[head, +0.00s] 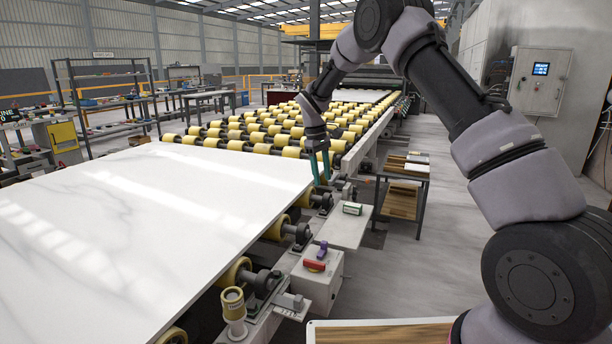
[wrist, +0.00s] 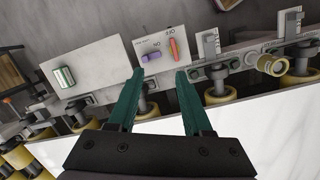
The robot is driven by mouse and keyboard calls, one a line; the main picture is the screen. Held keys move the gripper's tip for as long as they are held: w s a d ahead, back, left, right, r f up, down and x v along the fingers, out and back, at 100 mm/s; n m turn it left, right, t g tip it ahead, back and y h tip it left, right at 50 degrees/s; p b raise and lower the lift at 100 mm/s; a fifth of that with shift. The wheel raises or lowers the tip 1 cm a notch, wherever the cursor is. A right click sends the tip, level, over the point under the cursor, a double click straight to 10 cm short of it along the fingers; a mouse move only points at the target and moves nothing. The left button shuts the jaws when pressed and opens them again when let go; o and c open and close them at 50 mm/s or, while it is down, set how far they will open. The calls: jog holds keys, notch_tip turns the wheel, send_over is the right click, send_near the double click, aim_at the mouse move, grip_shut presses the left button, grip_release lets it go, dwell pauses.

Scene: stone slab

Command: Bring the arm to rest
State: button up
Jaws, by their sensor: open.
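My gripper (head: 320,167) hangs at the far end of my raised, bent arm, above the right edge of the white stone slab (head: 130,220). In the wrist view my gripper (wrist: 158,78) shows two green fingers spread apart with nothing between them. The slab also fills the lower right of the wrist view (wrist: 270,130). Ahead of the fingertips is a control box with a red switch (wrist: 174,49) and a purple switch (wrist: 152,57). It also shows in the head view (head: 318,283), below and nearer than the gripper.
Yellow rollers (head: 270,130) stretch beyond the slab. A small shelf (head: 336,225) beside the rail holds a green and white item (head: 352,208). A side table with boards (head: 403,190) stands right of the conveyor. A grey cabinet (head: 540,82) is at the right. The floor (head: 430,260) between is clear.

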jog(key=s+d+r+m+t+y, duration=0.1)
jog(key=s+d+r+m, duration=0.1)
jog(key=s+d+r, duration=0.45)
jog(key=s+d+r+m+t+y, duration=0.1)
jog(key=s+d+r+m, duration=0.2)
jog(key=r, duration=0.6)
jog(key=s+d+r+m+t+y, duration=0.1)
jog(key=s+d+r+m, duration=0.1)
jog(key=s+d+r, duration=0.35)
jog(key=s+d+r+m+t, duration=0.2)
jog(key=s+m, duration=0.1)
jog(key=s, duration=0.7)
jog(key=s+d+r+m+t, duration=0.2)
jog(key=s+r+m, duration=0.1)
jog(key=s, duration=0.8)
jog(key=shift+s+d+t+y, duration=0.15)
jog(key=shift+d+t+y, duration=0.15)
jog(key=shift+d+t, duration=0.1)
jog(key=shift+r, duration=0.1)
